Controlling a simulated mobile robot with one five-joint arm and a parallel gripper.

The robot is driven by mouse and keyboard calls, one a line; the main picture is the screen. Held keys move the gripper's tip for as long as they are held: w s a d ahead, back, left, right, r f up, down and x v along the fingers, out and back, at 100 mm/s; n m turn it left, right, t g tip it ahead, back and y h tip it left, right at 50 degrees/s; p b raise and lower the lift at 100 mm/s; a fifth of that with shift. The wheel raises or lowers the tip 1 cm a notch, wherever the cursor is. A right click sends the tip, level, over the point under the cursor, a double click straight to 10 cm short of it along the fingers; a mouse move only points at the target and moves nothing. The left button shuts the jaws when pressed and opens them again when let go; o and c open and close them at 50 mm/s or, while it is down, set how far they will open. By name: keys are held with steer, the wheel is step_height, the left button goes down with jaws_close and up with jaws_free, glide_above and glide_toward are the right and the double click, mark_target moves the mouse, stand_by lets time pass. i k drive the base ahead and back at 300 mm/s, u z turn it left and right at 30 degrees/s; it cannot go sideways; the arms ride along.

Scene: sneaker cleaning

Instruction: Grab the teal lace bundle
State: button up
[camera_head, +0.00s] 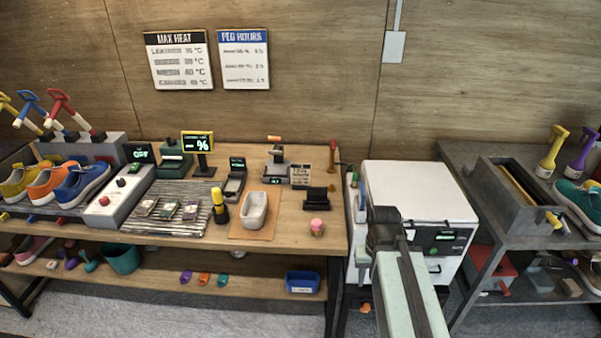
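A small teal bundle (222,280), which looks like the teal lace bundle, lies on the lower shelf of the long wooden bench. It sits at the right end of a short row, next to an orange bundle (204,279) and a purple bundle (185,277). All three are small and show little detail. My arm reaches up from the bottom edge, right of the bench, and ends in a dark joint in front of a white cabinet. No gripper fingers show, so I cannot see what they hold. The bundle is well to the left of my visible arm.
A blue bin (302,282) stands right of the bundles on the lower shelf (262,287). A teal pot (122,259) stands to their left. The bench top (300,228) overhangs the shelf. The white cabinet (420,190) stands right of the bench. Grey floor in front looks clear.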

mark_target(169, 208)
steer(key=u, duration=1.35)
